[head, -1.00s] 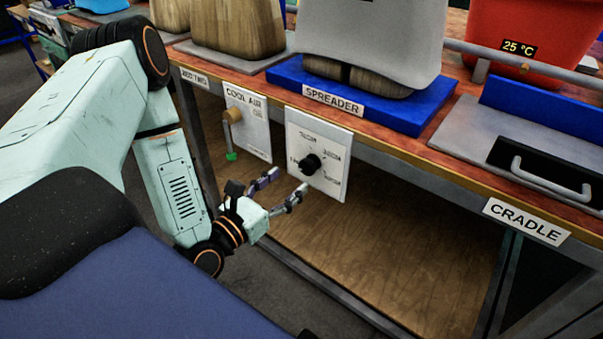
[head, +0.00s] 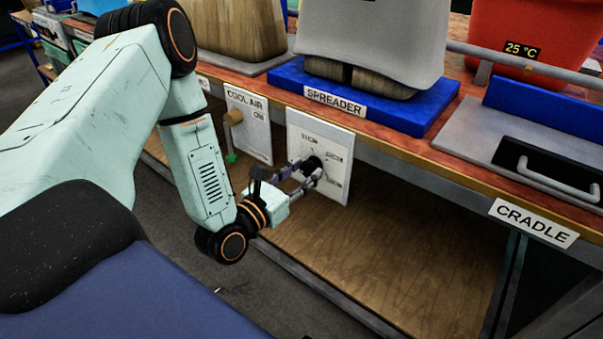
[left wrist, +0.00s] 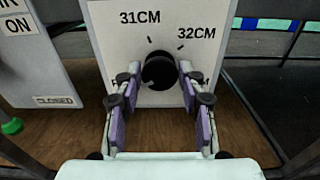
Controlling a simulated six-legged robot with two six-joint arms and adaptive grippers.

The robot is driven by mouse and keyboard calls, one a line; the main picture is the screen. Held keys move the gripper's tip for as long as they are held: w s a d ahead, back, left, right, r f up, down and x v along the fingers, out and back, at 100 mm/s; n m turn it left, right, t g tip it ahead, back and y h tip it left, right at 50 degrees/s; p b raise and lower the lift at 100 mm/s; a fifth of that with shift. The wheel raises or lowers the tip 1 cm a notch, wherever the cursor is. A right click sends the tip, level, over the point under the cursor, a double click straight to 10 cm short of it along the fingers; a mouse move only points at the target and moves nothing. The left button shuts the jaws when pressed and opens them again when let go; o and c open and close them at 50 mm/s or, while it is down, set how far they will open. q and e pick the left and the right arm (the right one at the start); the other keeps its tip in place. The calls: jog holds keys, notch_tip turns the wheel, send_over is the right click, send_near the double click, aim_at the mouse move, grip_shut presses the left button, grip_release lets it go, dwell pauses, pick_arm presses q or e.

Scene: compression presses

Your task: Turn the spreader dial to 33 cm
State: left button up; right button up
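The spreader dial is a black round knob (left wrist: 159,71) on a white panel (head: 335,142) below the SPREADER label (head: 335,103). In the left wrist view, 31CM and 32CM show above the knob; a further mark at lower right is mostly hidden by a finger. My left gripper (head: 312,172) is at the panel. In the left wrist view its two purple-padded fingers (left wrist: 152,92) are spread, one on each side of the knob, with the knob between the tips. I cannot tell whether the pads touch it. The knob's pointer cannot be made out. My right gripper is not in view.
A COOL AIR panel (head: 248,122) with a green-tipped lever stands just left of the dial panel. The bench edge with the CRADLE label (head: 533,222) and a tray handle (head: 555,183) lies to the right. Below is an open wooden shelf (head: 390,260).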

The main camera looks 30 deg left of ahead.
pick_arm(q)
jog(key=c, duration=0.6)
